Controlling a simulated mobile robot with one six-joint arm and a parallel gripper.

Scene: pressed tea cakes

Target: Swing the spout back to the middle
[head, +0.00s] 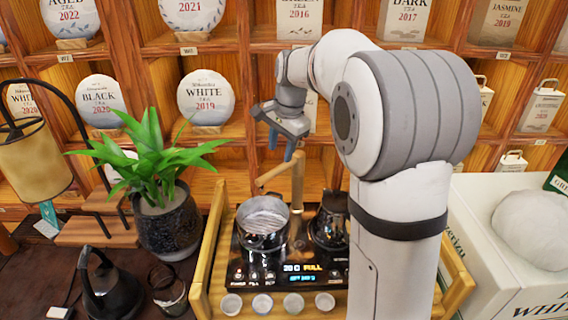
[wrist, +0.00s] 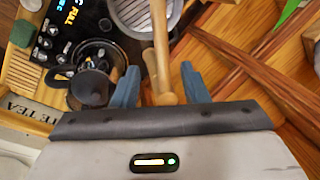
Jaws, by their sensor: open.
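The wooden spout (head: 276,173) juts from the top of a wooden post (head: 298,183) behind the cooker and slants down to the left, its end above the left steel pot. It also shows in the wrist view (wrist: 159,35), running over the pot's edge. My gripper (head: 282,146) is open, above the spout and post in the head view. In the wrist view my gripper's blue fingers (wrist: 160,85) stand on either side of the wood, with gaps visible. I cannot tell how far below the fingertips the wood lies.
The steel pot (head: 262,222) and a dark kettle (head: 328,228) stand on the black cooker (head: 285,272) in a wooden tray (head: 208,255). Several small cups line its front. A potted plant (head: 168,222) stands left, a white box (head: 500,265) right. Shelves of tea cakes rise behind.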

